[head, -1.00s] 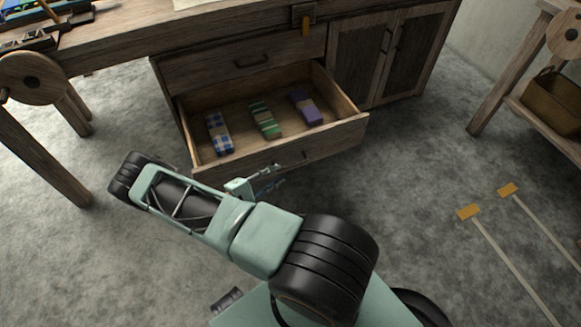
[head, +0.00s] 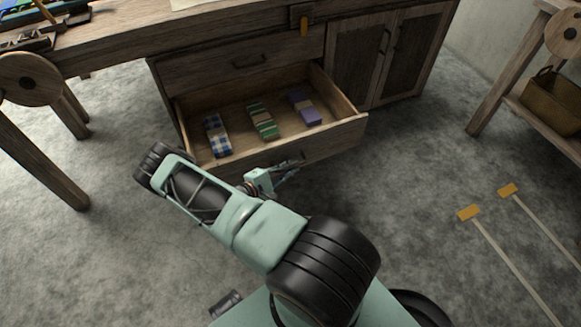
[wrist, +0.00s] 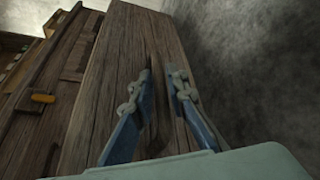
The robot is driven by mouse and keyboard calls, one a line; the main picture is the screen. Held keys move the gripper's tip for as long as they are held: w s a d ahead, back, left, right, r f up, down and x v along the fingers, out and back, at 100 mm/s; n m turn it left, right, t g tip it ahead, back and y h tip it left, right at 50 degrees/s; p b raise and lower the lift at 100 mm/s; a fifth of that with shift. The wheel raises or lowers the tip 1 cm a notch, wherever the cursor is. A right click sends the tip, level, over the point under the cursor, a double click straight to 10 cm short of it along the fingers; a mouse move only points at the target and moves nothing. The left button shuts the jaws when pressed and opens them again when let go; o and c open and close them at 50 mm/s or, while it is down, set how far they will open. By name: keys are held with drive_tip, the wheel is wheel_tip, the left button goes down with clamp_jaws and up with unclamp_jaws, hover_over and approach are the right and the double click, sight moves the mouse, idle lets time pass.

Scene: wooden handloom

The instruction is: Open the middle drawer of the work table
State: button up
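The middle drawer (head: 338,138) of the work table (head: 240,72) is pulled well out, and its inside shows in the head view. Three folded cloths lie in it: blue checked (head: 217,136), green striped (head: 262,121) and purple (head: 305,109). My gripper (head: 290,168) is low in front of the drawer's front panel, close to its handle. In the wrist view, my gripper (wrist: 160,78) is open, its two blue fingers apart along the wooden drawer front (wrist: 115,75). A dark bar, seemingly the handle, shows between the fingers; contact cannot be told.
A wooden leg frame (head: 42,145) stands at left, and a shelf with a basket (head: 555,98) at right.

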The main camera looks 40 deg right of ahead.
sight(285, 160)
clamp_jaws()
drive_tip(key=shift+w, duration=0.1)
drive_tip(key=w+b, duration=0.2)
drive_tip(key=w+d+b, duration=0.1)
drive_tip(key=w, duration=0.1)
drive_tip(key=shift+f+b, duration=0.25)
drive_tip(key=shift+b, duration=0.1)
drive_tip(key=shift+w+r, duration=0.2)
drive_tip(key=shift+w, duration=0.35)
drive_tip(key=shift+o, duration=2.3)
unclamp_jaws()
